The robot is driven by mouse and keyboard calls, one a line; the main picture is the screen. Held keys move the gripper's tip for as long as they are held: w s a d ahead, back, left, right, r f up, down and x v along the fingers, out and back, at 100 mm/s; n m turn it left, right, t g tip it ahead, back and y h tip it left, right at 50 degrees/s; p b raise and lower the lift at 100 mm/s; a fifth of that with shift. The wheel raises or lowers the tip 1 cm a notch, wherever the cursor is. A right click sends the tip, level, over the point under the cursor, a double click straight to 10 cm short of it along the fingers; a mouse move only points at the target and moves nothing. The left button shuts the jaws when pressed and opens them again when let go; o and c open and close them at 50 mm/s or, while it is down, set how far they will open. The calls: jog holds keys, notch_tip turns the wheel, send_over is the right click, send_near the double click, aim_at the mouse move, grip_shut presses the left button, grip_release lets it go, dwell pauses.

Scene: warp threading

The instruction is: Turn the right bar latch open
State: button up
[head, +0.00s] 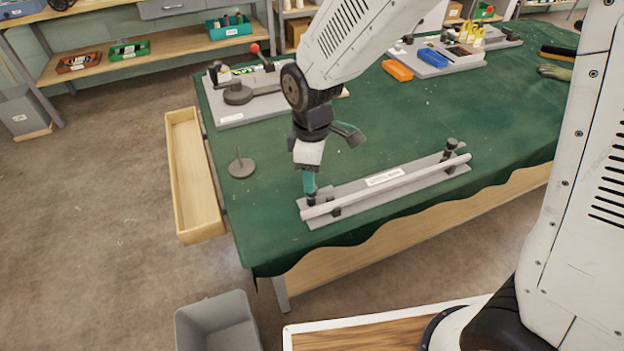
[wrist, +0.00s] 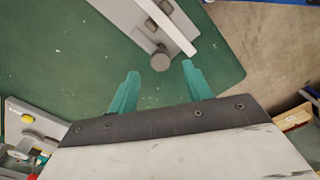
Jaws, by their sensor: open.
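The bar fixture is a grey plate (head: 355,193) on the green cloth, with a long pale bar (head: 400,187) along it. A dark latch with a round knob (head: 451,145) stands at its picture-right end. My gripper (head: 310,190) is over the picture-left end, where it partly hides the latch there. In the wrist view my gripper (wrist: 160,82) is open and empty. A round grey latch knob (wrist: 160,62) lies just beyond and between the teal fingertips, with the bar (wrist: 170,25) beside it. I cannot tell any contact from these views.
A thin spindle on a round base (head: 241,167) stands left of the fixture. A grey board with a red-knobbed lever (head: 235,110) is behind it. An open wooden drawer (head: 190,180) juts from the table's left side.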

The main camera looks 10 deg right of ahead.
jog(key=shift+r, duration=2)
jog(key=shift+s+d, duration=0.1)
jog(key=s+d+r+m, duration=0.7)
jog(key=s+d, duration=0.3)
jog(key=s+d+r+m+t, duration=0.1)
jog(key=s+d+r+m, duration=0.6)
jog(key=s+d, duration=0.2)
jog(key=shift+s+d+r+m, duration=0.15)
jog(key=shift+s+d+m, duration=0.2)
jog(key=shift+d, duration=0.4)
